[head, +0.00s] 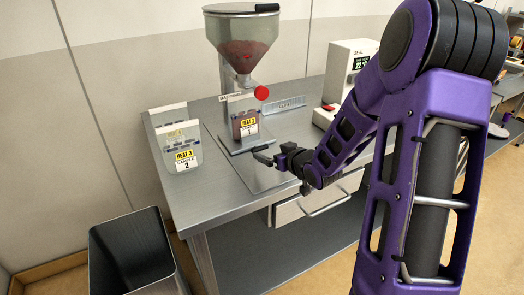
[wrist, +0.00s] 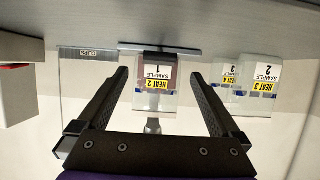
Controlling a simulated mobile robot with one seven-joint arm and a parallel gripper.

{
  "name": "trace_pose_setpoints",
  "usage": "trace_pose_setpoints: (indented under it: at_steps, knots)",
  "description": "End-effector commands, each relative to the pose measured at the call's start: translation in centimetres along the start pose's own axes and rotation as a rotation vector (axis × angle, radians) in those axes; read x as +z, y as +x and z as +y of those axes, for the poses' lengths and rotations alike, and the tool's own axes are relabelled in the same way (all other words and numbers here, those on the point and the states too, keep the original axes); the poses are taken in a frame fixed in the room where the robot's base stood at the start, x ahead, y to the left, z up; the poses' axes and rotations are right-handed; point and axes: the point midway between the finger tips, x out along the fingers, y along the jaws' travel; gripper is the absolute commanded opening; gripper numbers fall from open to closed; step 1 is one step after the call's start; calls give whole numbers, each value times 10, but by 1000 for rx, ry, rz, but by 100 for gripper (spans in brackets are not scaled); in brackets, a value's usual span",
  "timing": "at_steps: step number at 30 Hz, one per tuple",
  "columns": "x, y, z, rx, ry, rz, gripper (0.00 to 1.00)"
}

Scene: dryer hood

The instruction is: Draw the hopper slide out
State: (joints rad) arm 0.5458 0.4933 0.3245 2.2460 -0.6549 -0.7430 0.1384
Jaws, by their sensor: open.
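The hopper (head: 242,40) stands at the back of the steel bench, a clear funnel holding reddish-brown material. A round red knob (head: 261,92), apparently the slide's pull, shows by its outlet; I cannot tell how far the slide is out. Below stands a clear bag labelled sample 1 (head: 246,124), with brown contents low in it; it also shows in the wrist view (wrist: 155,85). My gripper (head: 262,153) is open and empty, low over the bench in front of this bag and below the knob. In the upside-down wrist view, the bag appears between my fingers (wrist: 160,76), apparently beyond them.
Sample 2 bag (head: 182,150) stands left, with another bag (head: 168,113) behind it. A clips strip (head: 284,104) lies behind. A drawer (head: 318,200) is under the bench, a dark bin (head: 130,250) at front left.

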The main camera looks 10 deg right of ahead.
Motion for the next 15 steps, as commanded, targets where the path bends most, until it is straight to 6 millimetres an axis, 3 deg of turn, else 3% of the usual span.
trace_pose_setpoints:
  at_steps: [6, 15]
  knots:
    - [1, 44, -1, -2, 1, 0, 100]
    - [0, 70, 0, 0, 0, 0, 100]
